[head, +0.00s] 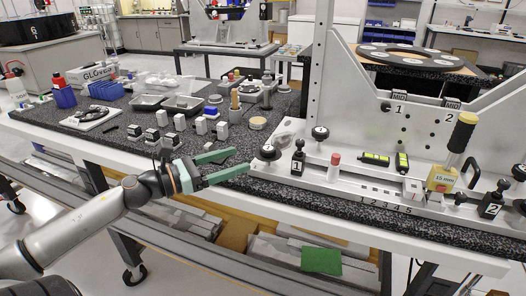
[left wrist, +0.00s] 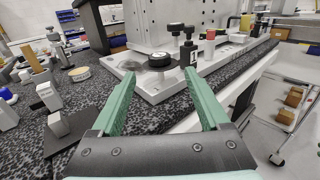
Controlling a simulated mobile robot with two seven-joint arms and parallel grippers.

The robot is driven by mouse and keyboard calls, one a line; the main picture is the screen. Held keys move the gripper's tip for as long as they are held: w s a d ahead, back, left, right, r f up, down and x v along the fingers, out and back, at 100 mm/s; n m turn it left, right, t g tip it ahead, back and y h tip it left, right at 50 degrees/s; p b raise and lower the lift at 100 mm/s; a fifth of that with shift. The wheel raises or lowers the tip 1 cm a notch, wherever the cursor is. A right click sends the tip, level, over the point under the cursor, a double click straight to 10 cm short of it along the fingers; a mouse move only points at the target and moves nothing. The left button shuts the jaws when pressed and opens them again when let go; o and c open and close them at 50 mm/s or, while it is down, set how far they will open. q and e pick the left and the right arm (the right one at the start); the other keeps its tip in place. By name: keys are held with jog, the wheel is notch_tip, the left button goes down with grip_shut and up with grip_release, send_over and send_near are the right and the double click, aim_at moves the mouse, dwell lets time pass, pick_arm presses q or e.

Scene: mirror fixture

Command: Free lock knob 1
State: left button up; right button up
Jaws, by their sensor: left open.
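A black block marked 1 with a black knob on top, which I take as lock knob 1 (head: 298,147), stands at the left part of the grey fixture base. It also shows in the left wrist view (left wrist: 187,31). A round black knob with a pale top (head: 268,152) sits on the base's left end, closer to my gripper, and shows in the left wrist view (left wrist: 160,59). My left gripper (head: 240,161) is open and empty, its green fingers pointing at that left end. The fingers also show in the left wrist view (left wrist: 160,76). My right gripper is not in view.
Another round knob (head: 320,133) stands behind block 1. A red-topped cylinder (head: 334,167) is to its right, and a block marked 2 (head: 491,204) is at far right. The upright mirror plate (head: 345,90) rises behind. Small blocks (head: 179,122) lie on the speckled table at left.

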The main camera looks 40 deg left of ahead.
aim_at(261, 152)
pick_arm(q)
jog(key=x, duration=0.6)
jog(key=shift+w+d+r, duration=0.1)
jog(key=shift+w, duration=0.2)
jog(key=shift+x, duration=0.8)
grip_shut()
